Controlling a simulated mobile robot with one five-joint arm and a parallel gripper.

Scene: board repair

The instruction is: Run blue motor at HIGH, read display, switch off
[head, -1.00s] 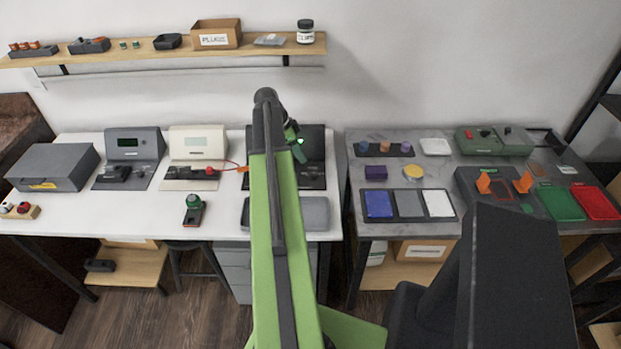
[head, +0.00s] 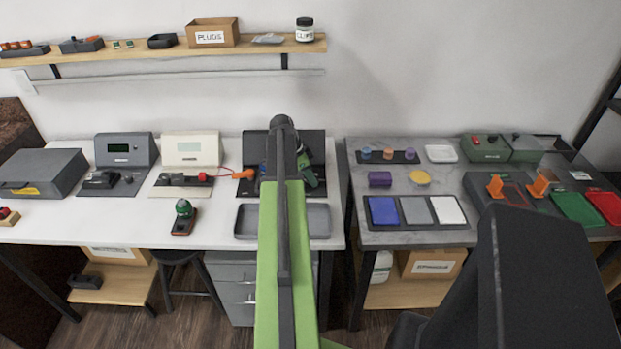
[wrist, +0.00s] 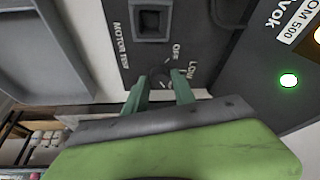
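The motor test panel (wrist: 125,50) fills the middle of the wrist view. It has a square socket (wrist: 152,20), and a small dark knob (wrist: 160,76) with OFF and LOW printed beside it. My gripper (wrist: 160,84) has its two green fingers apart, with tips at either side of the knob; whether they touch it is unclear. A lit green lamp (wrist: 288,80) is at the right, by a "NOM 500" label. In the head view the dark test station (head: 313,143) is partly behind my arm. I cannot clearly make out the blue motor or the display reading.
A grey tray (head: 245,222) lies in front of the station. Two meters, grey (head: 124,148) and cream (head: 193,150), stand further left. A second table with colored mats (head: 383,211) is right.

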